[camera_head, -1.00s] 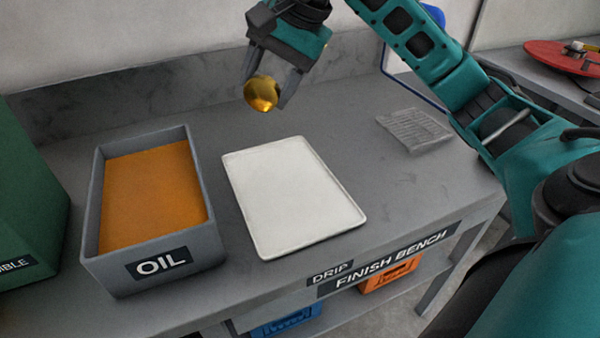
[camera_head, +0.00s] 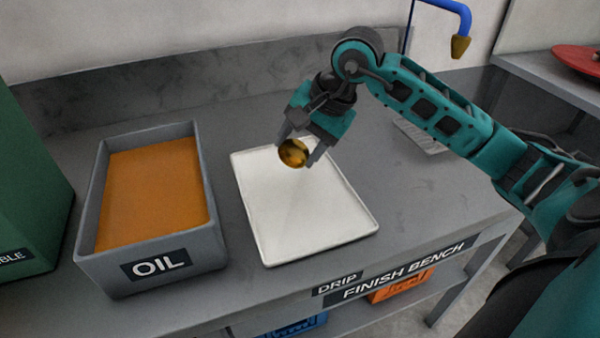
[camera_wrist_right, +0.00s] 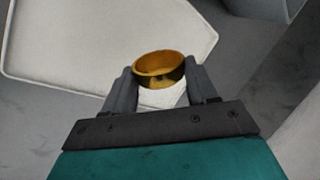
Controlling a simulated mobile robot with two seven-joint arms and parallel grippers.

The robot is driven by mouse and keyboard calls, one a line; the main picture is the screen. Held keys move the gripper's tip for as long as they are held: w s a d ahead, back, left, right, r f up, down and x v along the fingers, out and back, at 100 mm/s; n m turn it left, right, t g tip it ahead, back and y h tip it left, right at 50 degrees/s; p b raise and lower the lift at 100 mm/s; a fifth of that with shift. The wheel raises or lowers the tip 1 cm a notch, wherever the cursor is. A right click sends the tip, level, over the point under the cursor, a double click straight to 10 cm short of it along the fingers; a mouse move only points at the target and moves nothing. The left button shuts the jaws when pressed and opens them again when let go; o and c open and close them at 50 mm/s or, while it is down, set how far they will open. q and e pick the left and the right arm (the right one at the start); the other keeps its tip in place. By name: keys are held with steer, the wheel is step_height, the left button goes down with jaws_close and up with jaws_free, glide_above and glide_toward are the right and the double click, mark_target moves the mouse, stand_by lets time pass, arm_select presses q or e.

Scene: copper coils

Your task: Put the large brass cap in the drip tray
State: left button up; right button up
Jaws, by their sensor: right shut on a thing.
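The large brass cap (camera_head: 293,153) is round and shiny gold. My right gripper (camera_head: 297,155) is shut on it and holds it over the back part of the drip tray. In the right wrist view the cap (camera_wrist_right: 160,66) sits between the two fingers (camera_wrist_right: 162,88), its hollow rim showing. The drip tray (camera_head: 305,222) is a white, shallow, empty rectangle on the bench, marked by a DRIP label at the bench edge. It also shows in the right wrist view (camera_wrist_right: 85,40). The gap between cap and tray is hard to judge. My left gripper is not in view.
A grey OIL bin (camera_head: 160,262) filled with orange liquid stands left of the tray. A green box (camera_head: 30,190) is at the far left. A grey ribbed sheet (camera_head: 422,137) lies right of the tray, partly behind my arm. The bench has a wall behind.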

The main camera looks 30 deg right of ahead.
steer(key=shift+f+b, duration=0.55)
steer(key=shift+f, duration=2.75)
steer(key=o, duration=0.8)
steer(key=shift+r, duration=0.1)
steer(key=shift+r+p, duration=0.4)
steer(key=shift+r, duration=0.05)
steer(key=v, duration=1.1)
steer(key=shift+s+r, duration=0.15)
steer(key=shift+r, duration=0.05)
steer(key=shift+d, duration=0.1)
